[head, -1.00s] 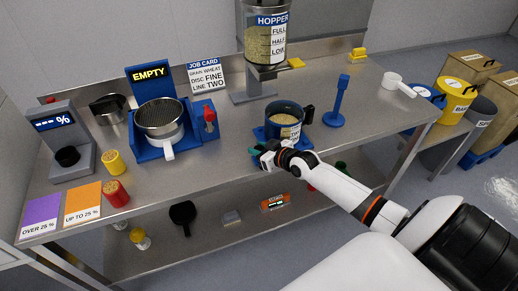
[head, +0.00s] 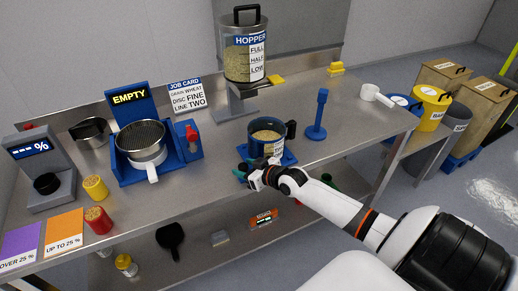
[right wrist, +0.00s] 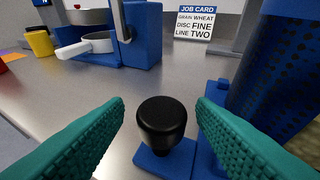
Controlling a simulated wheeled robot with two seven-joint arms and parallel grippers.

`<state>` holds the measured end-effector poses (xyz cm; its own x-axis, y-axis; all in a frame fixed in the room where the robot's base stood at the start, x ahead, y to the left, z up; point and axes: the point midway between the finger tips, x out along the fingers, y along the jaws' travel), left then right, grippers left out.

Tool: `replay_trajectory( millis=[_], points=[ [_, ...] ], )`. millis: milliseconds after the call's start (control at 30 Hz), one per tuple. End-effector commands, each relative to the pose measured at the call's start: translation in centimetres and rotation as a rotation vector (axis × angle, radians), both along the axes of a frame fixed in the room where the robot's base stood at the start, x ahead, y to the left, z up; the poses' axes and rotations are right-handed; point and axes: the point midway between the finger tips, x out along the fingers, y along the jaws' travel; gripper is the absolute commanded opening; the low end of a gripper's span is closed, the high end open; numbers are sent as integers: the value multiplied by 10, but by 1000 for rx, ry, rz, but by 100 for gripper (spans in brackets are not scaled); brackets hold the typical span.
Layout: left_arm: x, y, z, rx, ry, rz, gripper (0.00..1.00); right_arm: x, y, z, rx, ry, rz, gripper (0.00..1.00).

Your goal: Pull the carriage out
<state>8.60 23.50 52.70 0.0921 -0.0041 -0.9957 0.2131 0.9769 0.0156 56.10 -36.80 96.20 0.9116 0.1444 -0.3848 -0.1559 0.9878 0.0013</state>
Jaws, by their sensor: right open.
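The carriage (head: 289,158) is a low blue base on the bench, under a dark blue pot (head: 253,148) filled with grain. In the right wrist view a black round knob (right wrist: 162,119) stands on a blue tab (right wrist: 165,163) at the base's end. The dark blue pot's wall (right wrist: 272,70) rises at the right there. My right gripper (head: 247,176) is at the base's front left corner; its green fingers (right wrist: 162,110) are open, one on each side of the knob, with gaps showing. My left gripper is in neither view.
The hopper (head: 245,60) stands behind the pot, and a blue post (head: 317,118) to its right. A blue stand (head: 190,150) with a sieve pan (head: 142,140) is to the left. Bare bench lies between that stand and the pot. A lower shelf holds several items.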

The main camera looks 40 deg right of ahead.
Motion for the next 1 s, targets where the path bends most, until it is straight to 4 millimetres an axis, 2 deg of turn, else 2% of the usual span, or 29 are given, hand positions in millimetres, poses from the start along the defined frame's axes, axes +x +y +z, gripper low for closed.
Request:
replay_trajectory(
  millis=[300, 500, 700, 1000],
  points=[
    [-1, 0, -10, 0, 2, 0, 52, -57, -8, 20, -2, 3, 3, 51],
    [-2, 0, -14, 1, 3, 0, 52, -85, -13, 33, -2, 4, 2, 51],
    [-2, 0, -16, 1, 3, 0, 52, -99, -15, 40, 0, 2, 1, 51],
    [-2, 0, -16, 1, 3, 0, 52, -101, -15, 42, 0, 1, 0, 51]
  ],
)
